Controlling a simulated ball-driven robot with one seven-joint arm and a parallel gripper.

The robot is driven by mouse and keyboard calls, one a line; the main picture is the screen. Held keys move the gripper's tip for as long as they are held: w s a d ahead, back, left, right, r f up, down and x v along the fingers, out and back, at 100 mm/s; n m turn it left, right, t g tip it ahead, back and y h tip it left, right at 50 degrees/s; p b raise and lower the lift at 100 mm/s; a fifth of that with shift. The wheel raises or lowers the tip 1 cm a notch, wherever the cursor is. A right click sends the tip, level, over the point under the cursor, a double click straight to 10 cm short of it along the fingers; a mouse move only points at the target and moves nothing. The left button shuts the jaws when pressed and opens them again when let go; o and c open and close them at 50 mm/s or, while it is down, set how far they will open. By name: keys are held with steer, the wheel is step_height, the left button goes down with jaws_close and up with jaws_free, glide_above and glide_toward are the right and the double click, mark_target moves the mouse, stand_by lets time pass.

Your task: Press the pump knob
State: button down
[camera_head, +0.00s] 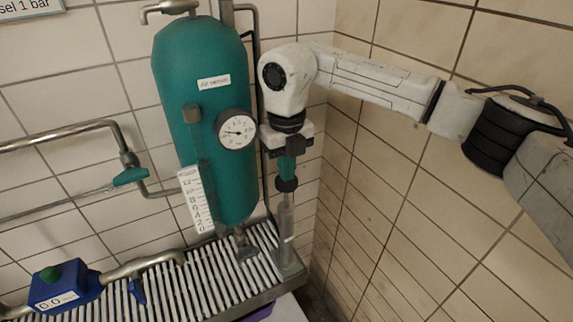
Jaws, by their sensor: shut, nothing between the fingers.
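A slim grey pump (287,236) stands upright at the right end of the slatted rack, just right of the green vessel. Its rod rises to a dark teal knob (287,168) with a black collar below it. My gripper (290,150) points down directly above the knob, shut with nothing in it. The fingertips are small and dark, and partly merge with the knob. I cannot tell whether they touch it. Some rod shows between the black collar and the pump's body.
The green pressure vessel (206,110) with a round gauge (235,129) and a white scale (195,200) stands close left of my gripper. A blue box (70,291) with a green knob sits at lower left. Pipes run along the left wall. A tiled wall (400,215) closes the right side.

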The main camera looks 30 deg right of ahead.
mark_target(287, 190)
steer(key=shift+f+b, duration=1.55)
steer(key=shift+f, duration=1.6)
steer(key=shift+s, duration=0.1)
step_height(287, 190, up, 15)
steer(key=shift+f+p, duration=0.2)
steer(key=shift+p, duration=0.25)
steer(key=shift+d, duration=0.1)
